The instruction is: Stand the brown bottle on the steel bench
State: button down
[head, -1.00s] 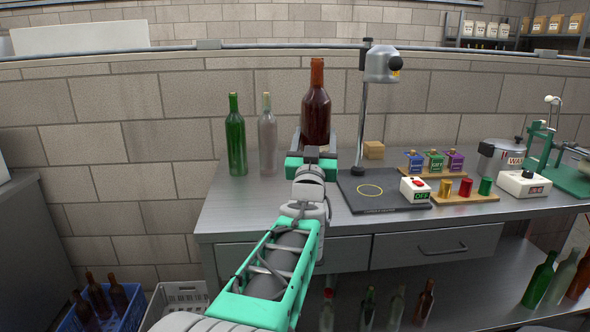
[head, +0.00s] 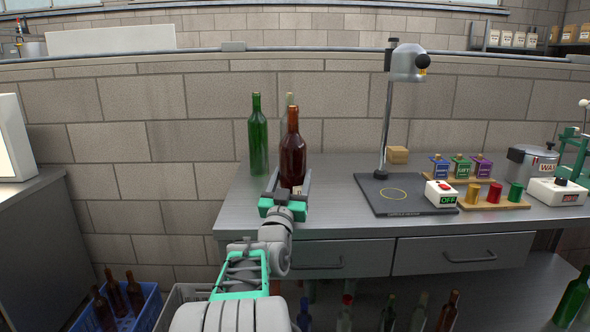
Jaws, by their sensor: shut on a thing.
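The brown bottle (head: 292,155) is upright between the fingers of my gripper (head: 288,186), which is shut on its lower part. It is over the left part of the steel bench (head: 335,200). My gripper partly hides its base, so I cannot tell whether it touches the bench top. The green bottle (head: 258,140) stands to its left. A clear bottle (head: 290,99) is behind it and mostly hidden.
A black stand base (head: 403,209) with a lamp-like head (head: 407,64) is to the right. A switch box (head: 441,193) sits at its edge. The bench front left of the black base is clear.

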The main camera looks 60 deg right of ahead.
jog(key=shift+a+r, duration=0.1)
jog(key=shift+r, duration=0.4)
jog(key=shift+f+b, duration=0.3)
jog(key=c, duration=0.6)
grip_release()
jog(key=shift+f, duration=0.2)
jog(key=o, duration=0.3)
jog(key=shift+r+p, duration=0.3)
jog(key=shift+p, duration=0.1)
jog(key=b+v, duration=0.2)
jog(key=v, duration=1)
jog(key=shift+f, duration=0.2)
